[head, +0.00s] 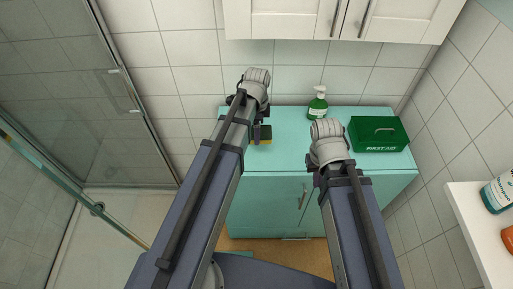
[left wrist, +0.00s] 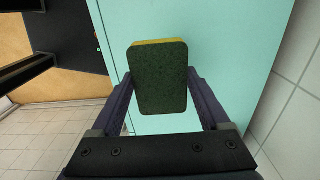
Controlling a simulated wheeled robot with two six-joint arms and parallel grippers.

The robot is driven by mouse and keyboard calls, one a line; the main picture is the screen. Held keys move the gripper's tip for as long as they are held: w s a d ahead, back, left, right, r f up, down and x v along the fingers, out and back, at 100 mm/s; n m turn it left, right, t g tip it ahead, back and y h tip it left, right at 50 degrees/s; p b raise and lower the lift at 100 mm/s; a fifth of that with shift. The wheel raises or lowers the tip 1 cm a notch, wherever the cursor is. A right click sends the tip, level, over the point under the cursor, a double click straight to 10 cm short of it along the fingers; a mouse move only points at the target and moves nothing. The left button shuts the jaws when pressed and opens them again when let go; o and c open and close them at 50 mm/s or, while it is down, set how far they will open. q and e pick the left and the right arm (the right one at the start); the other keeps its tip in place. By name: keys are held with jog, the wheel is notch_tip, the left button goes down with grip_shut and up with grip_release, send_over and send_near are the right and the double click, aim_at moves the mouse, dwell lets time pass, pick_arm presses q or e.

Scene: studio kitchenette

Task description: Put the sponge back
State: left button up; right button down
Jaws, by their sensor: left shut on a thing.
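The sponge (head: 266,133), dark green with a yellow layer, shows at the left front part of the turquoise cabinet top (head: 290,150). In the left wrist view the sponge (left wrist: 158,80) sits between the two fingers, with its green face toward the camera. My left gripper (head: 258,134) is shut on it; its fingers (left wrist: 160,88) press on both sides. I cannot tell whether the sponge touches the top or hangs just above it. My right gripper (head: 318,178) is at the cabinet's front edge, with its fingers mostly hidden behind its own arm.
A green soap bottle (head: 317,107) with a white pump stands at the back of the top. A green first aid box (head: 378,134) stands at its right end. White wall cabinets (head: 340,18) hang above. A glass shower screen (head: 60,80) is left; a white shelf (head: 480,235) is right.

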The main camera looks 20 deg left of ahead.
aim_at(257, 150)
pick_arm(q)
jog(key=shift+f+b, duration=3.2)
jog(key=shift+f, duration=0.6)
jog(key=shift+f, duration=0.1)
jog(key=shift+f, duration=0.15)
jog(key=o, duration=1)
jog(key=shift+o, duration=0.2)
notch_tip(257, 150, up, 13)
jog(key=p, duration=1.2)
jog(key=shift+f, duration=0.2)
jog(key=s+d+n+y, duration=0.1)
jog(key=s+d+n, duration=1)
jog(key=s, duration=0.3)
